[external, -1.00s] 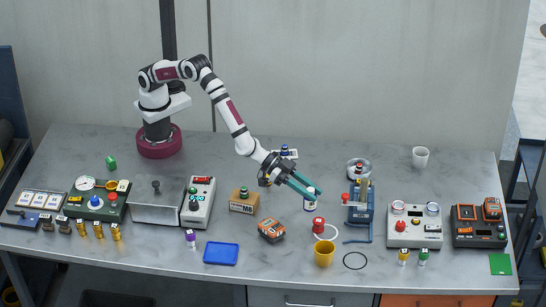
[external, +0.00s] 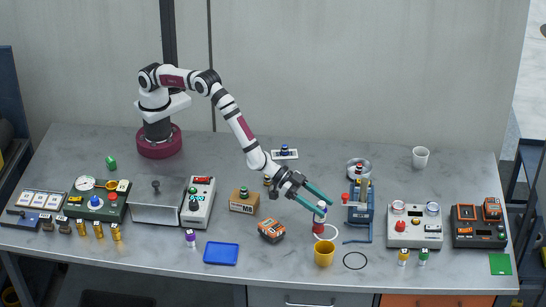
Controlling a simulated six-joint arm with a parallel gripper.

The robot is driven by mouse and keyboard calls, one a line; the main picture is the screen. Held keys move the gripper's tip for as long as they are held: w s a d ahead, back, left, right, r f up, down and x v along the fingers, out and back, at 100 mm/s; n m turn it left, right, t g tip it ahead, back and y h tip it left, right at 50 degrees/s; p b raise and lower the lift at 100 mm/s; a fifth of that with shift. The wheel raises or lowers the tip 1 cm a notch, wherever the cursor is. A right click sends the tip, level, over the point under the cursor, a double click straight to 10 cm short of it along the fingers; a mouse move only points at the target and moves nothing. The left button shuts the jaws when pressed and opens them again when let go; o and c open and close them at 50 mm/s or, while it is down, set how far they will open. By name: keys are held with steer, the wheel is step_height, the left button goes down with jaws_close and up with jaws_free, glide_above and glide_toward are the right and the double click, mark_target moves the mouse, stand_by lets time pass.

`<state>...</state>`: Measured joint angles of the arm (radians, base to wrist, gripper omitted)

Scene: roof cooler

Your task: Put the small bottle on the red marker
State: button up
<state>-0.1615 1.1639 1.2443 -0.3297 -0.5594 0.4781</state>
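A small white bottle with a blue cap (external: 320,209) is between the teal fingertips of my gripper (external: 318,199), which appears shut on it. The bottle is roughly upright and looks held off the table. Just below it in the picture is a small red object (external: 318,227) with a white ring or cord beside it. The bottle partly overlaps this red object. I cannot tell whether they touch, or whether this object is the red marker. No flat red patch shows clearly.
A blue device (external: 360,212) stands close on the right. An orange-and-grey block (external: 271,230) and a cardboard box (external: 244,201) are to the left. A blue tray (external: 221,254) lies farther left.

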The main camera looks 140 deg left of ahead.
steer(key=shift+r, duration=0.2)
steer(key=s+d+r+m+g+h, duration=0.2)
steer(key=s+d+r, duration=0.4)
steer(key=s, duration=0.4)
steer(key=s+d+r+m+g+h, duration=0.2)
steer(key=s+d+r, duration=0.4)
steer(key=s, duration=0.5)
steer(key=s+r+m+g, duration=0.1)
steer(key=s+m+g, duration=0.5)
steer(key=s, duration=2.8)
steer(key=g, duration=0.2)
steer(key=shift+s+d+r+g+y, duration=0.2)
steer(key=shift+s+r+g+y, duration=0.05)
steer(key=shift+r+g+y, duration=0.15)
